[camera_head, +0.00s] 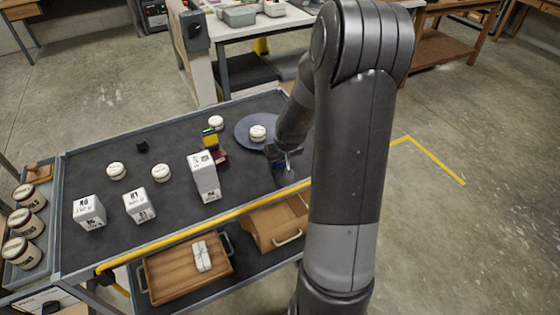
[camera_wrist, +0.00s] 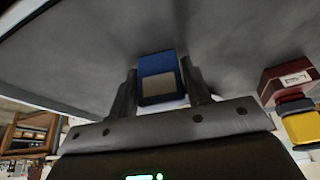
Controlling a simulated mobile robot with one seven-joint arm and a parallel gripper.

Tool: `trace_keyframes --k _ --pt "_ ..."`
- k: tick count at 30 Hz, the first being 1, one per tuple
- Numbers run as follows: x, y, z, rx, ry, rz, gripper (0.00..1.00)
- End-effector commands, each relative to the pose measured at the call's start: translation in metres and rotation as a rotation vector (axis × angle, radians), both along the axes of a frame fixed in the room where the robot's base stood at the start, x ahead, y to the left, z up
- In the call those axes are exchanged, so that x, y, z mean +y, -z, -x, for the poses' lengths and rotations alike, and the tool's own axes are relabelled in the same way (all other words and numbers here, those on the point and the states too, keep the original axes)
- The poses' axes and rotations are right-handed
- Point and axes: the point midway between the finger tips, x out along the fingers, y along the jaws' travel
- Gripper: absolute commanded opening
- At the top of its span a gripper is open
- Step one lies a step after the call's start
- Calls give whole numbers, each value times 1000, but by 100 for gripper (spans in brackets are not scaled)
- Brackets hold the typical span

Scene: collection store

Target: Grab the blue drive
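The blue drive (camera_wrist: 158,77), a small block with a blue top part and a grey-beige panel, sits between the two fingers of my gripper (camera_wrist: 162,90) in the wrist view. The fingers stand close along its left and right sides. I cannot tell whether they press on it or leave a thin gap. In the head view my gripper (camera_head: 284,162) is low over the right end of the dark cart top (camera_head: 130,225), near its front edge. My arm and gripper hide most of the drive there. I cannot tell whether the drive touches the cart top.
A stack of coloured blocks (camera_head: 212,143) and stacked white boxes (camera_head: 204,177) stand left of my gripper. A round dark plate (camera_head: 243,129) with a white-lidded jar (camera_head: 257,133) lies behind it. A yellow rail (camera_head: 210,225) runs along the cart's front.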

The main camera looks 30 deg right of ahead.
Motion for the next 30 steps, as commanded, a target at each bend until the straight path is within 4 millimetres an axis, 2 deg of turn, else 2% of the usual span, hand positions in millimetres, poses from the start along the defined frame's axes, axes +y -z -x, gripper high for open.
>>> trace_keyframes --k 1,10,22,26,29,30 --pt "0 0 0 0 0 0 40" --pt "0 0 0 0 0 0 17" --pt "0 -8 0 -1 0 0 17" --pt "-1 -23 0 -3 1 2 17" --pt "-1 -44 -1 -7 1 3 17" --pt "-6 -46 5 -2 5 1 17"
